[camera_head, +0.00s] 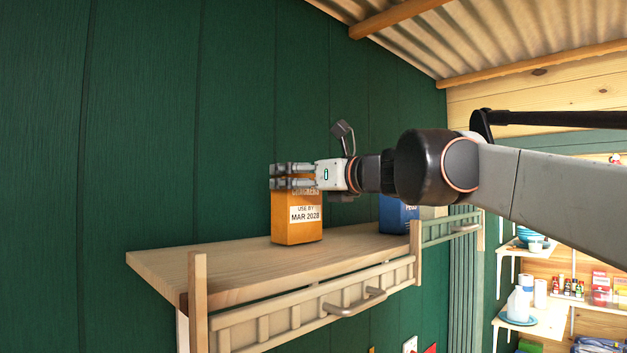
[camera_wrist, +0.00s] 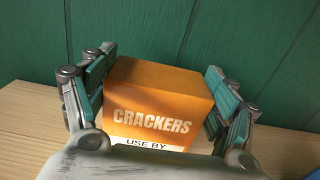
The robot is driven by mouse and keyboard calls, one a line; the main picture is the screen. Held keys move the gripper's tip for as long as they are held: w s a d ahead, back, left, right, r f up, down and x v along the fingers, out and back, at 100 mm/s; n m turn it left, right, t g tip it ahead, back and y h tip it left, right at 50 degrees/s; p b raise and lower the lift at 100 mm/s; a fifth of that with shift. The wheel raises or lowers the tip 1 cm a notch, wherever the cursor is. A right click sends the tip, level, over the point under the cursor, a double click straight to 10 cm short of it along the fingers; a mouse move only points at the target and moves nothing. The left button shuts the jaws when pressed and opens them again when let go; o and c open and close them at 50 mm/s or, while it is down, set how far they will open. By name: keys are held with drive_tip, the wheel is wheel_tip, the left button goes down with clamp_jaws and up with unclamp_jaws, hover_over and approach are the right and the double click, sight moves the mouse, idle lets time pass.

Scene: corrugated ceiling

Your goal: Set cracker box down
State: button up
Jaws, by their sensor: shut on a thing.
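The orange cracker box (camera_head: 297,222) stands upright on the wooden shelf (camera_head: 165,262), its base appearing to rest on the board. A white "USE BY MAR 2028" label is on its front. My gripper (camera_head: 292,176) reaches in from the right and is shut around the top of the box. In the wrist view the box (camera_wrist: 158,105) shows the word "CRACKERS" and sits between the two fingers (camera_wrist: 160,100), one on each side. The lower part of the box is hidden in the wrist view.
A blue box (camera_head: 396,215) stands farther right on the shelf, partly behind my arm. A slatted wooden rail (camera_head: 310,300) with a handle runs along the shelf front. A green plank wall (camera_head: 160,130) is behind. The shelf's left end is bare.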

drive_tip(key=shift+f, duration=0.35)
drive_tip(key=o, duration=1.7)
drive_tip(key=b+v, duration=0.1)
drive_tip(key=v, duration=1.1)
drive_tip(key=shift+b, duration=0.3)
